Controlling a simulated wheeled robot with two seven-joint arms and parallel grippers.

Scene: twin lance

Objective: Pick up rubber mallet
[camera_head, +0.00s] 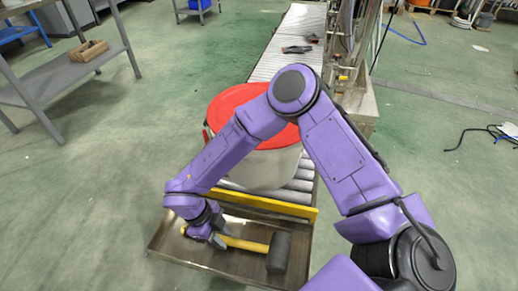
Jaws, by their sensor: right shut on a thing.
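The rubber mallet has a yellow handle (247,244) and a dark head (278,253). It lies across the shallow metal tray (165,243) at the near end of the roller conveyor. The head points to the right. My right gripper (217,240) is shut on the left end of the mallet's handle. The fingers are small and partly hidden by my wrist. I cannot tell whether the mallet touches the tray floor. My left gripper is not in view.
A large drum with a red lid (235,103) stands on the conveyor rollers (303,170) behind the tray. A yellow bar (265,202) lies between them. A grey metal table (65,72) with a wooden box (89,50) stands at the left. The green floor at the right is mostly clear.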

